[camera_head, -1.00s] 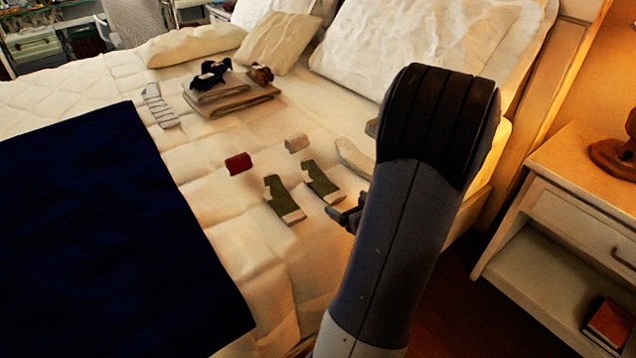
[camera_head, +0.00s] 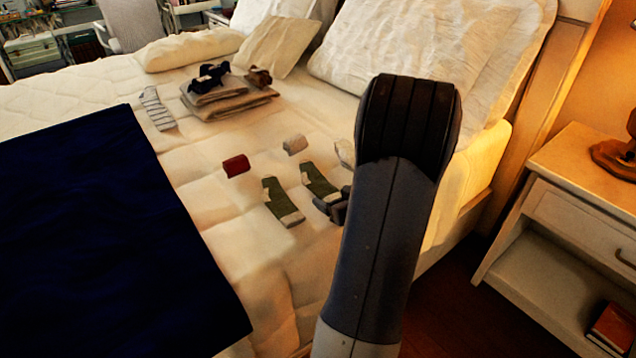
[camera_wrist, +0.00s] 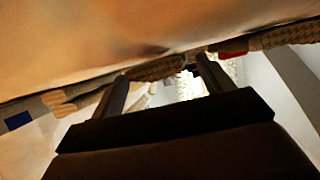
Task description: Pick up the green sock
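Two green socks with pale ends lie flat on the bed, a left green sock (camera_head: 282,202) and a right green sock (camera_head: 319,182). My gripper (camera_head: 328,207) is low over the bed at the near end of the right green sock; my arm hides part of it. In the wrist view the two fingers of my gripper (camera_wrist: 163,82) stand apart. A ribbed knit strip (camera_wrist: 165,68) shows at and beyond the fingertips, but its green colour is not clear there. I cannot tell whether the fingers touch it.
A red rolled item (camera_head: 236,165) and a pale rolled item (camera_head: 295,144) lie beyond the socks. A striped sock (camera_head: 158,108) and folded towels (camera_head: 228,98) with dark items lie farther back. A dark blue blanket (camera_head: 110,240) covers the left. A nightstand (camera_head: 560,220) stands right.

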